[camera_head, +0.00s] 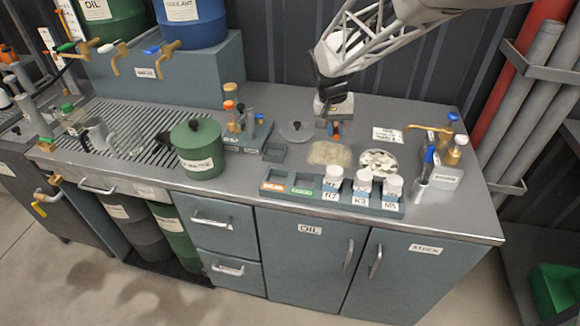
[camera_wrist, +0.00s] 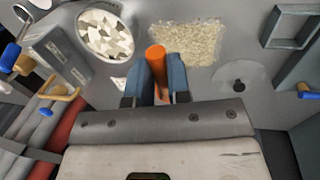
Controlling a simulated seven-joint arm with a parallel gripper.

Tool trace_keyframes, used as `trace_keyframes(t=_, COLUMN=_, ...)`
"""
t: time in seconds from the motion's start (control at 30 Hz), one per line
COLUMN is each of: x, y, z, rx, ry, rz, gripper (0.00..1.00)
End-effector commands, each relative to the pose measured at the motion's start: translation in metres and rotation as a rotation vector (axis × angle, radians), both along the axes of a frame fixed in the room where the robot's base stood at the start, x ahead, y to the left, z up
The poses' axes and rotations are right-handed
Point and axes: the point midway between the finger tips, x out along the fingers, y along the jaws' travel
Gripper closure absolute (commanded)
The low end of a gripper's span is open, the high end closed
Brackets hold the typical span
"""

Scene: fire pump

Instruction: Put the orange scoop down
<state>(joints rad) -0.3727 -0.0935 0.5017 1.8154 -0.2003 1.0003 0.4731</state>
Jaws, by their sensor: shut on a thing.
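My gripper (camera_head: 333,122) is over the back middle of the grey worktop. Its blue fingers (camera_wrist: 157,88) are shut on the orange scoop (camera_wrist: 156,58) in the wrist view. The scoop also shows as a small orange bit under the gripper in the head view (camera_head: 337,131). Its far end points toward the gap between a tan grainy patch (camera_wrist: 188,40) and a round dish of pale chunks (camera_wrist: 104,32). Part of the scoop is hidden between the fingers. I cannot tell whether it touches the worktop.
A long rack (camera_head: 287,191) with white-lidded jars stands at the front edge. A clear round lid (camera_head: 296,131) and an empty square tray (camera_head: 274,152) lie left of the gripper. A green pot (camera_head: 198,150) stands farther left.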

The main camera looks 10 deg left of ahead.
Motion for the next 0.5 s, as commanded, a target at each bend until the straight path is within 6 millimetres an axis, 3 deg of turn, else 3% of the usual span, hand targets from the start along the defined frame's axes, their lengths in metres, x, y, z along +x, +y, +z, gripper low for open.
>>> trace_keyframes(t=0.2, x=-0.061, y=0.028, z=-0.013, rx=-0.001, ry=0.002, rz=0.006, gripper=1.0)
trace_keyframes(t=0.5, x=-0.132, y=0.046, z=-0.031, rx=-0.005, ry=0.011, rz=0.008, gripper=1.0)
